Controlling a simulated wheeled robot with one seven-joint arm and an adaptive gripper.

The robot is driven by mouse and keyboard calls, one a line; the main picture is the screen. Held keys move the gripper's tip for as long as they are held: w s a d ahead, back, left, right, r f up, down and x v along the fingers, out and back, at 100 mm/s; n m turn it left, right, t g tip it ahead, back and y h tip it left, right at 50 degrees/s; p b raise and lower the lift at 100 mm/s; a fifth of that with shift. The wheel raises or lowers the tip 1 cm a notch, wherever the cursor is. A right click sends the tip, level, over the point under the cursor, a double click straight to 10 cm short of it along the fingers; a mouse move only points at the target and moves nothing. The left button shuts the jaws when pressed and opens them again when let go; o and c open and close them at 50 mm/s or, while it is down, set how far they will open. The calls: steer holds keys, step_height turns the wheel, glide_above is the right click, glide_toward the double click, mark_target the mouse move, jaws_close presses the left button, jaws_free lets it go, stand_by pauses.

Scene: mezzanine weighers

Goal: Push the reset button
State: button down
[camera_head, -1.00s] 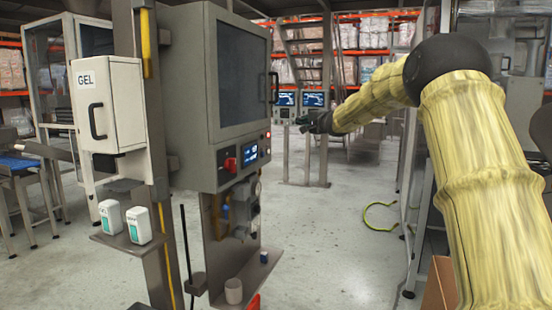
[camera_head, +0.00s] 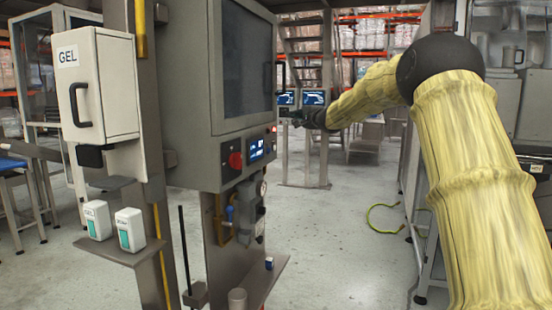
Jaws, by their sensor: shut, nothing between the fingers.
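A grey control cabinet (camera_head: 192,80) with a large dark window stands left of centre. Its lower panel carries a round red knob or button (camera_head: 235,160) and a small lit blue display (camera_head: 256,150). Tiny controls sit at the panel's right edge; no reset label is readable. My gripper (camera_head: 297,119) is at the end of my yellow-sleeved arm, right of the panel in the picture and apparently apart from it. It is small and dark, shut and empty. Its fingertips are hard to make out against the screens behind.
A white GEL box (camera_head: 108,85) and two small bottles (camera_head: 130,230) on a shelf stand left. A ledge with a cup (camera_head: 237,299) juts out below the panel. A yellow-green hose (camera_head: 384,218) lies on the floor. Open floor lies between cabinet and right-hand frame.

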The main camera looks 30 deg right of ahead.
step_height(320, 180, down, 17)
steer(key=b, duration=1.5)
steer(key=shift+d+b, duration=0.15)
steer(key=shift+b, duration=0.25)
steer(key=shift+w+r, duration=0.15)
steer(key=p, duration=0.3)
glide_toward(269, 151)
steer(key=shift+w+d, duration=2.2)
steer(key=shift+d, duration=0.7)
steer(key=shift+w+a+p, duration=0.35)
steer(key=shift+w+a, duration=0.9)
steer(key=shift+w, duration=0.1)
